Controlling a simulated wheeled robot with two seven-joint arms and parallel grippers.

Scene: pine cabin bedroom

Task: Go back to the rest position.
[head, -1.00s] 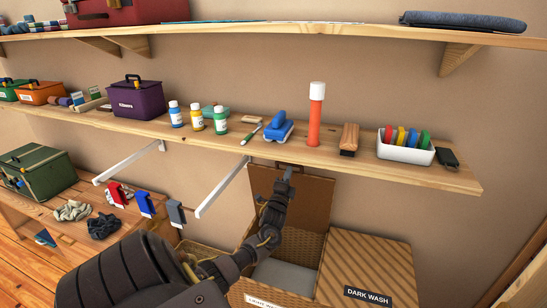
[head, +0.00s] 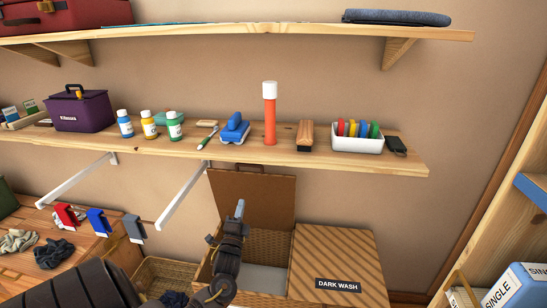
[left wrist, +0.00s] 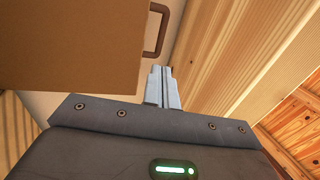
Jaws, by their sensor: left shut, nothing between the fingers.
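My left gripper (head: 239,209) is in front of the open wicker hamper in the head view, below the middle shelf. Its fingers are together and hold nothing. The left wrist view also shows the shut fingers (left wrist: 162,87), beside a brown panel (left wrist: 75,50) with a dark handle. The hamper's raised lid (head: 252,195) stands behind the gripper in the head view. I cannot tell whether the gripper touches it. My right gripper is not in view.
The middle shelf (head: 350,160) overhangs the hamper and holds bottles, brushes, an orange tube (head: 270,120) and a white tray (head: 358,145). A closed hamper marked DARK WASH (head: 340,260) stands at right. A shelf unit (head: 500,220) with a box (head: 520,285) is at far right.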

